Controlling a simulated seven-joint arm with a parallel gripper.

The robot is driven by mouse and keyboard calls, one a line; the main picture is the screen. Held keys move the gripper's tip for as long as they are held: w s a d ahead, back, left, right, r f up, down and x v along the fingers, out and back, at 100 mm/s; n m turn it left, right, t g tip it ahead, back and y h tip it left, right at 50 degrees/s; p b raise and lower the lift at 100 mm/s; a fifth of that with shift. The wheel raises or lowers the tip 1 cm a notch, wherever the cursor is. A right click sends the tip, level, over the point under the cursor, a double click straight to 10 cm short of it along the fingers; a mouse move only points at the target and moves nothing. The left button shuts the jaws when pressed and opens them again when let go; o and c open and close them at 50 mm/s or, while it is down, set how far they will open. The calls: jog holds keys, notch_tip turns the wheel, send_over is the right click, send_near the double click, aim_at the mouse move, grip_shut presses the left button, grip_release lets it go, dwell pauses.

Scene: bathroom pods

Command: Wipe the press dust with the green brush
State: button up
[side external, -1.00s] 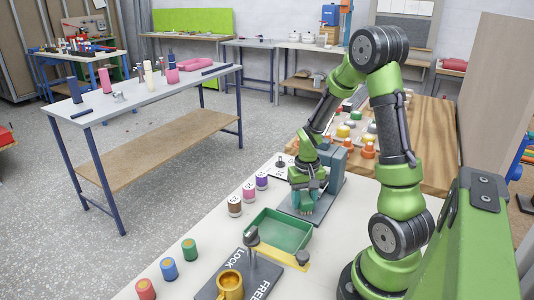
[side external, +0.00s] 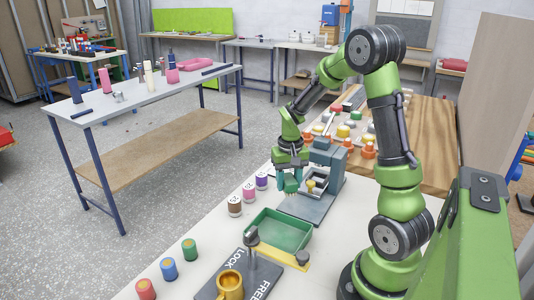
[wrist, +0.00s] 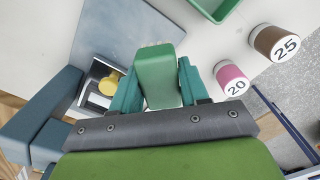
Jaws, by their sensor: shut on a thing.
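My gripper (side external: 290,182) is shut on the green brush (wrist: 158,72), a green block with pale bristles just showing at its far end in the wrist view. In the side view the brush (side external: 288,186) hangs bristles down near the left edge of the press. The press (side external: 327,160) is grey-blue, with a flat base plate (side external: 306,207) and a framed opening holding a yellow round piece (side external: 311,186). The wrist view shows the base plate (wrist: 125,25) and the yellow piece (wrist: 108,84) left of the brush. I cannot make out dust on the press.
Numbered brown (side external: 234,206), pink (side external: 249,191) and purple (side external: 262,180) canisters stand left of the press. A green tray (side external: 262,246) lies in front of it, near the LOCK/FREE board (side external: 213,292) with a gold cup (side external: 230,285). Several colored knobs sit behind the press.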

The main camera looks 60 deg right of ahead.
jog(key=shift+r, duration=1.8)
